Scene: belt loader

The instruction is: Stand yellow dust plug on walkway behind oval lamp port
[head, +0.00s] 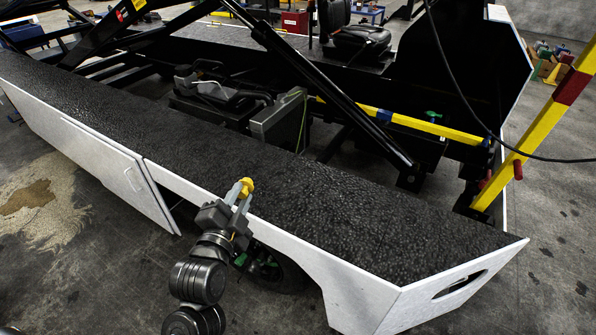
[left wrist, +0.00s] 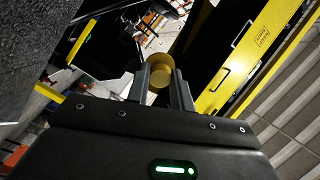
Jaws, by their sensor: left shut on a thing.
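The yellow dust plug (head: 246,186) is held between the fingertips of my left gripper (head: 241,194), which is shut on it. Both appear at the near edge of the black textured walkway (head: 340,205). I cannot tell exactly how high the plug is held. In the left wrist view the plug (left wrist: 160,70) shows its round face between the two fingers (left wrist: 160,88). The oval lamp port (head: 462,285) is an oval opening in the white end panel at the lower right. The walkway stretch behind it is bare. My right gripper is not in view.
A yellow and red post (head: 535,125) stands beyond the walkway's right end. A black diagonal strut (head: 330,85) and a yellow bar (head: 425,127) lie behind the walkway. A dark cable (head: 470,110) hangs across the upper right. The walkway top is clear.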

